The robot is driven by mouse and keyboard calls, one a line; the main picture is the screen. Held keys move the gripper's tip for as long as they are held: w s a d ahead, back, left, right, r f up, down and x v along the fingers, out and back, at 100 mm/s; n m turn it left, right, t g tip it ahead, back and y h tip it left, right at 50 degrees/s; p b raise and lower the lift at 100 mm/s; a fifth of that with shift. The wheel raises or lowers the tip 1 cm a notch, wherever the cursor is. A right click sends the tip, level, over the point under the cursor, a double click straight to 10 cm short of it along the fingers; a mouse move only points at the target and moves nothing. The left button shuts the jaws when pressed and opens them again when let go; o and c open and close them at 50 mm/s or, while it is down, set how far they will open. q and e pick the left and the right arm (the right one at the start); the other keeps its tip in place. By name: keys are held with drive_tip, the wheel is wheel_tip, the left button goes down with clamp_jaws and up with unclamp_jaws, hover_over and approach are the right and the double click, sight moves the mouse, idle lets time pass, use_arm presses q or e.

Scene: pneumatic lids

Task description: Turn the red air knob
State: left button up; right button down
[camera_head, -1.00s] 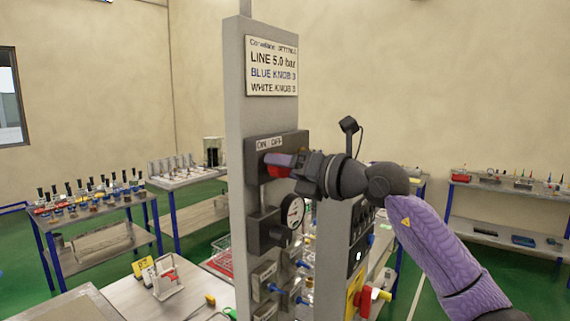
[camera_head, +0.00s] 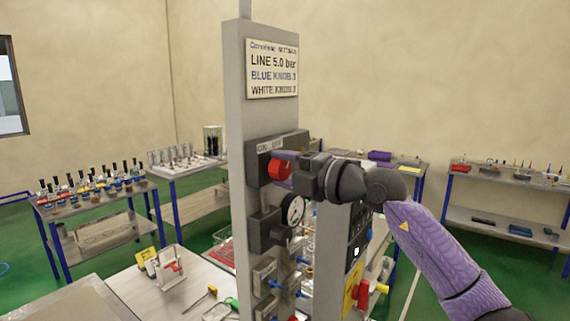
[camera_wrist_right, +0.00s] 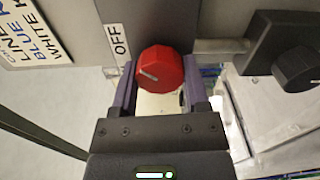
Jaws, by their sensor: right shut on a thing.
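The red air knob (camera_head: 280,169) sits on the dark valve block below the ON / OFF label (camera_head: 269,145) on the grey column (camera_head: 236,110). My right gripper (camera_head: 290,160) reaches it from the right. In the right wrist view the red knob (camera_wrist_right: 160,70) lies between the two purple fingers of the right gripper (camera_wrist_right: 157,85), which are shut on its sides. A white mark on the knob points up and to the left, and the word OFF (camera_wrist_right: 119,40) shows beside it. My left gripper is not in view.
A settings sign (camera_head: 272,68) is above. A black panel (camera_head: 360,225) and a red handle (camera_head: 362,292) stand to the right. Benches with parts (camera_head: 98,190) stand behind at left.

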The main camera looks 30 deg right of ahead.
drive_tip(key=shift+m, duration=0.7)
drive_tip(key=shift+c, duration=0.4)
unclamp_jaws()
drive_tip(key=shift+s+d+f, duration=0.15)
drive_tip(key=shift+s, duration=0.05)
drive_tip(key=b+v, duration=0.8)
drive_tip(key=v, duration=0.1)
drive_tip(key=shift+s, duration=0.25)
